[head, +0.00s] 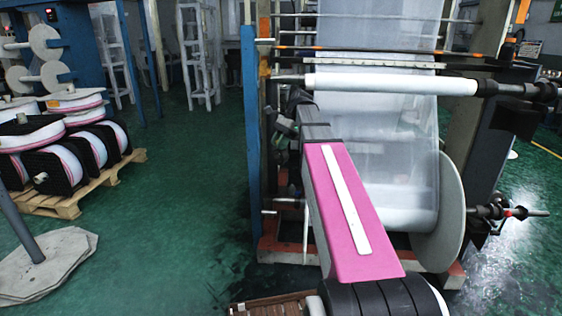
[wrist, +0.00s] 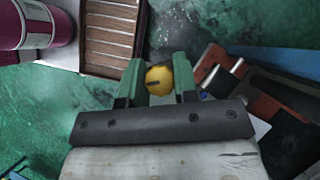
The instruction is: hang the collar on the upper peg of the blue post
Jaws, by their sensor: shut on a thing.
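The blue post (head: 251,130) stands upright in the middle of the head view, at the left side of the film machine. My gripper (head: 281,128) is small and dark in the head view, just right of the post at mid height, below the upper peg. The collar's hole is not clear.
A white roller (head: 390,84) and hanging clear film (head: 375,150) are right of my gripper. A large white disc (head: 441,212) stands below. Wrapped reels on a pallet (head: 75,195) stand left. Open green floor (head: 185,190) lies left of the post. A slatted brown box (head: 270,304) is in front.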

